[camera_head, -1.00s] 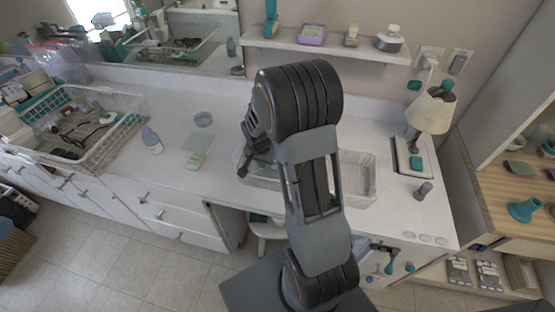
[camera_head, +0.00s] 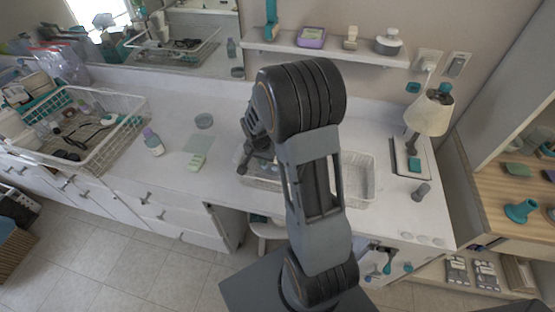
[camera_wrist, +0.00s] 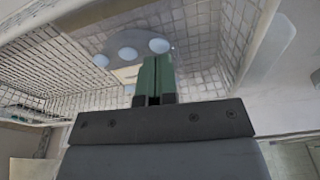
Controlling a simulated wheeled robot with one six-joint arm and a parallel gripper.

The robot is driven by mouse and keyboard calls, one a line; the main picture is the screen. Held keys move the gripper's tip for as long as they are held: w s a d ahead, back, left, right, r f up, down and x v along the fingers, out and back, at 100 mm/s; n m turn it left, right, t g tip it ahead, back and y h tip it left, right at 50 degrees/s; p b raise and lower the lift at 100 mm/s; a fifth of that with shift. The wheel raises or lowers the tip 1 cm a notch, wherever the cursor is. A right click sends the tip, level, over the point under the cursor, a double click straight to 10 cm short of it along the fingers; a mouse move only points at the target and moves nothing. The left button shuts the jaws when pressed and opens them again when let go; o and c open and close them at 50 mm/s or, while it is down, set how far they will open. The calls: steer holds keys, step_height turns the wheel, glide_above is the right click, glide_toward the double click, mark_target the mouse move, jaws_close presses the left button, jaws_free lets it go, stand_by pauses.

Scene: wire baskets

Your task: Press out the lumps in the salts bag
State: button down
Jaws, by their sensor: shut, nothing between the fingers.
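The salts bag (camera_wrist: 186,34) shows in the wrist view as a greyish, see-through shape inside a wire basket. Three pale, rounded lumps stand out in it: a right one (camera_wrist: 159,46), a middle one (camera_wrist: 127,53) and a left one (camera_wrist: 101,61). My gripper (camera_wrist: 156,60) is shut and empty, its green fingertips just below the right lump in the picture. I cannot tell whether they touch the bag. In the head view the same basket (camera_head: 362,180) stands on the counter; my arm hides its middle and most of the bag.
The basket's wire walls rise around the bag. A left wire basket (camera_head: 128,108) holds several items. A lamp (camera_head: 430,112) stands to the right.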

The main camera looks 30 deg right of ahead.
mark_target(275, 169)
steer(key=shift+w+d, duration=0.1)
steer(key=shift+w+d+f+b, duration=0.2)
steer(key=shift+w+d+b, duration=0.05)
steer(key=shift+w+d, duration=1.1)
steer(key=shift+w+d+f+b, duration=0.2)
steer(key=shift+w+d, duration=1.05)
steer(key=shift+d, duration=0.05)
steer(key=shift+f+b, duration=0.65)
steer(key=shift+f, duration=0.15)
steer(key=shift+s+a+f, duration=0.1)
steer(key=shift+s+f, duration=0.05)
steer(key=shift+s, duration=0.05)
steer(key=shift+w+r+p, duration=0.15)
steer(key=shift+r+p, duration=0.35)
steer(key=shift+r, duration=0.75)
steer(key=shift+s+a+f+b, duration=0.1)
steer(key=shift+s+a+b, duration=0.25)
steer(key=shift+s, duration=1)
steer(key=shift+s+a+f+b, duration=0.15)
steer(key=shift+s+a, duration=0.35)
steer(key=shift+s, duration=0.9)
steer(key=shift+s+a+b, duration=0.3)
steer(key=shift+s+a, duration=0.15)
steer(key=shift+s, duration=0.9)
steer(key=shift+f+b, duration=0.7)
steer(key=shift+f, duration=0.05)
